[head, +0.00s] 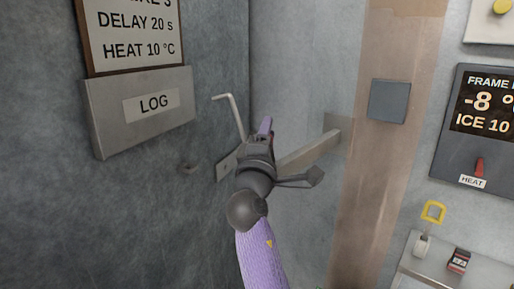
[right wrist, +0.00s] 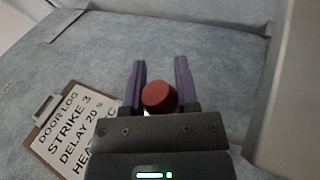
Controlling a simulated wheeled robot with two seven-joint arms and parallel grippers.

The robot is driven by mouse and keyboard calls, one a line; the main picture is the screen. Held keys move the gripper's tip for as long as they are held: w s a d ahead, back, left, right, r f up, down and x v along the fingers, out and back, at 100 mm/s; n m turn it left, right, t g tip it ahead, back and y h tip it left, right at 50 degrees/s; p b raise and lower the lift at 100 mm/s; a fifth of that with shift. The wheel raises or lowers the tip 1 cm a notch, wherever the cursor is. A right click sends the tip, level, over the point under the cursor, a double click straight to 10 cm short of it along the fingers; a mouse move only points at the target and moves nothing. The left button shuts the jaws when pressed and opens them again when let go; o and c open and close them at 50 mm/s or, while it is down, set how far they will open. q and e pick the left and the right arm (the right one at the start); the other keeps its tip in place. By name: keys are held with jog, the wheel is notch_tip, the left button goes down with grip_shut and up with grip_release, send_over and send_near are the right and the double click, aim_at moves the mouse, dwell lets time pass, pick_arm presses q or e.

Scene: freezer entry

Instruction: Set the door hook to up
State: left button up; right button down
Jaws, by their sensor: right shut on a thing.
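My right gripper (head: 265,128) is in front of the corner between the grey door and the frame in the head view. A pale bent rod (head: 236,113), which looks like the door hook, rises just left of it, its tip bent left. The rod's lower end goes behind the gripper, by a small metal plate (head: 226,165). In the right wrist view, a round red knob (right wrist: 159,97) sits between the purple fingers (right wrist: 160,85), which are shut on it. What the knob joins to is hidden. My left gripper is not in view.
A metal bar (head: 312,150) runs from behind the gripper to the frame at right. A LOG box (head: 140,108) hangs on the grey panel at left, under a sign. A control panel (head: 478,130) with a red HEAT switch is at far right.

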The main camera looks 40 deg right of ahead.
jog(key=shift+s+d+f+m+g+h+b, duration=0.15)
jog(key=shift+s+m+g+h+b, duration=0.1)
jog(key=shift+m+g+b, duration=0.25)
jog(key=shift+s+d+f+m+g+h+b, duration=0.1)
jog(key=shift+s+m+g+h+b, duration=0.2)
jog(key=shift+m, duration=0.4)
jog(key=shift+r, duration=0.1)
jog(key=shift+c, duration=1.8)
grip_release()
jog(key=shift+d, duration=0.1)
